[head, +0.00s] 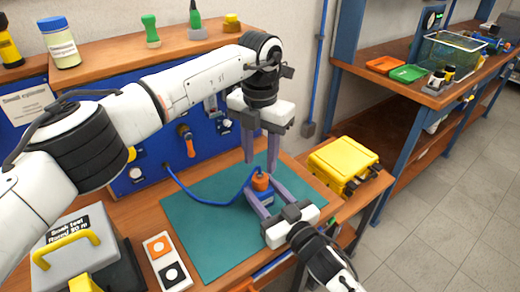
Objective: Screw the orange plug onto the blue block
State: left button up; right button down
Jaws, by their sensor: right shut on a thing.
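The orange plug (261,182) sits upright at the top of the blue block (262,197), over the green mat (200,235). I cannot tell how deep it is seated. My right gripper (264,194) comes in from the lower right and is shut on the blue block, one finger on each side. My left gripper (260,168) points down just above the plug, with its two fingers apart and nothing between them. The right gripper's fingers hide part of the block.
A blue hose (208,201) runs from the blue panel (150,175) to the block. A yellow case (343,165) stands to the right, a grey box (80,255) and a tray with orange and black pieces (166,261) to the left. The mat's left part is clear.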

aim_at(260, 177)
pick_arm(q)
notch_tip(260, 177, down, 6)
jog(key=shift+f, duration=0.1)
dwell(0.4)
jog(key=c, duration=0.9)
jog(key=m, duration=0.8)
jog(key=shift+m, duration=0.3)
jog(key=o, duration=1.3)
jog(key=shift+c, duration=0.2)
notch_tip(260, 177, up, 12)
